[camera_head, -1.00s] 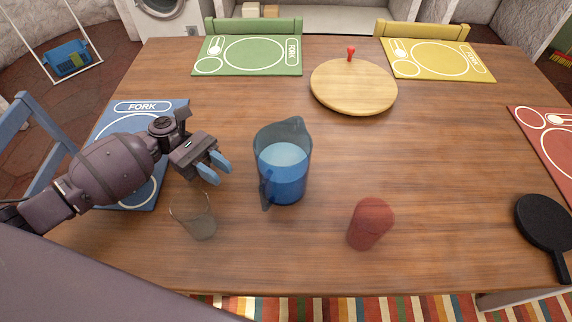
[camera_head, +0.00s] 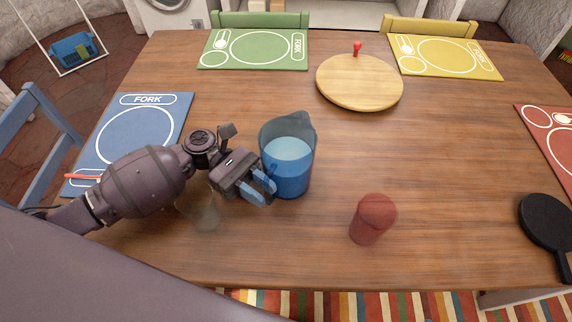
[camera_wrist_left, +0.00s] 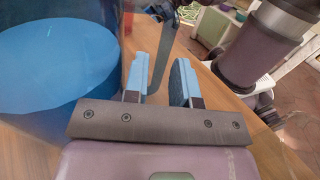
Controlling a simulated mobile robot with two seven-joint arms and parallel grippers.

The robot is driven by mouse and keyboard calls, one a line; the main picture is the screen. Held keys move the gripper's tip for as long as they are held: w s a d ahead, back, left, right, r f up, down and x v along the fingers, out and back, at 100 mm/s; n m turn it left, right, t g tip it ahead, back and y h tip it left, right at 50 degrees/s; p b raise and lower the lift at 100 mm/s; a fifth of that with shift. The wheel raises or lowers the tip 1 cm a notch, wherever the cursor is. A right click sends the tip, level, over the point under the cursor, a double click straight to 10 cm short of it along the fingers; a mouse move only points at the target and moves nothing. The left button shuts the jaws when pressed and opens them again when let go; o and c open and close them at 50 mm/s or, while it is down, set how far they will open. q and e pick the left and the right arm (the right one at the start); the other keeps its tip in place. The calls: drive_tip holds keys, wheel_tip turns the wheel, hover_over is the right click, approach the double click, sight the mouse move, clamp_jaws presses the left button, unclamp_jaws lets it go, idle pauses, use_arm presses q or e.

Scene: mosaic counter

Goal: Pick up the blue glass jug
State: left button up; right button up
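The blue glass jug (camera_head: 291,167) stands upright on the wooden table, holding blue liquid. It also fills the left of the left wrist view (camera_wrist_left: 60,75). My left gripper (camera_head: 262,187) is close at the jug's near left side, its two blue fingers apart. In the left wrist view the jug's handle (camera_wrist_left: 163,52) runs down between the open fingertips (camera_wrist_left: 158,75); whether they touch it I cannot tell. My right gripper is not in view.
A clear glass (camera_head: 205,218) stands just below my left gripper, partly hidden by the arm. A red cup (camera_head: 373,220) stands right of the jug. A round wooden board (camera_head: 359,84) lies behind, a black pan (camera_head: 547,222) at far right. The table's middle right is clear.

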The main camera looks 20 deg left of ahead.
use_arm(q)
clamp_jaws()
drive_tip(key=shift+r, duration=0.15)
idle(1.3)
